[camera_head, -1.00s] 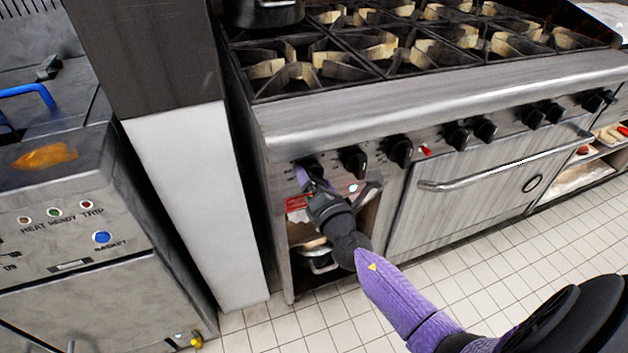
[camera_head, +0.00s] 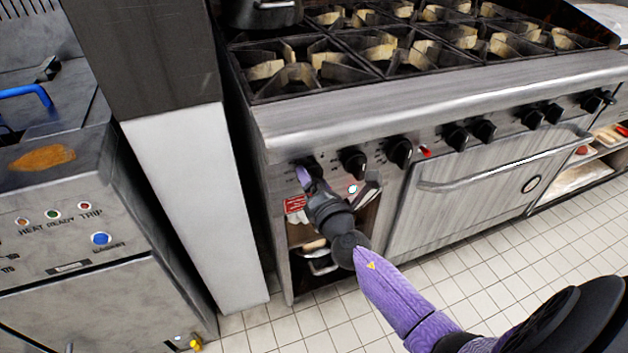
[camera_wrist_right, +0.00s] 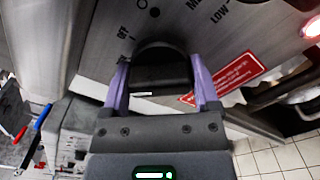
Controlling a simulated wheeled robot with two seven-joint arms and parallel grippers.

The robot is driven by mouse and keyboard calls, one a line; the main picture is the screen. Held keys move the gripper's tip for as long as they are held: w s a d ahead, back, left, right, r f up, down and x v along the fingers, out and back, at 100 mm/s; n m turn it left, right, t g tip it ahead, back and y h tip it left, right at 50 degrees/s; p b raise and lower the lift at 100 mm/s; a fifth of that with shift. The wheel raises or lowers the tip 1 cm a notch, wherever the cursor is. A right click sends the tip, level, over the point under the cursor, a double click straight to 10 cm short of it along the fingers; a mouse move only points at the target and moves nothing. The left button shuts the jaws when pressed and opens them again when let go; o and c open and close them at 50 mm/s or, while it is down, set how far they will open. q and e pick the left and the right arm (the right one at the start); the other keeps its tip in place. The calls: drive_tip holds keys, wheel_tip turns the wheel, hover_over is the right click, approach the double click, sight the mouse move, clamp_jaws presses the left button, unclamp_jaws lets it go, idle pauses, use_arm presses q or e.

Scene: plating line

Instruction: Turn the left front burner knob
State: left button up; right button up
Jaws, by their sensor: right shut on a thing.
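The left front burner knob (camera_head: 307,167) is the leftmost black knob on the steel stove front. It also shows in the right wrist view as a black knob (camera_wrist_right: 160,68), with markings such as OFF and LOW around it. My right gripper (camera_head: 303,176) reaches it from below. In the right wrist view its two purple fingers (camera_wrist_right: 160,88) lie on either side of the knob, shut on it. In the head view the fingers and wrist hide part of the knob. My left gripper is not in view.
More black knobs, such as the neighbouring one (camera_head: 353,161), line the stove front. An oven door handle (camera_head: 480,171) sticks out to the right. A fryer (camera_head: 70,220) stands at the left beyond a white panel (camera_head: 195,200). Tiled floor (camera_head: 300,325) lies below.

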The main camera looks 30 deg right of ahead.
drive_tip(key=m, duration=0.3)
drive_tip(key=shift+f+b, duration=0.1)
drive_tip(key=shift+b, duration=0.3)
drive_tip(key=m, duration=0.3)
drive_tip(key=shift+m, duration=0.3)
drive_tip(key=shift+m+b, duration=0.3)
drive_tip(key=shift+m, duration=0.7)
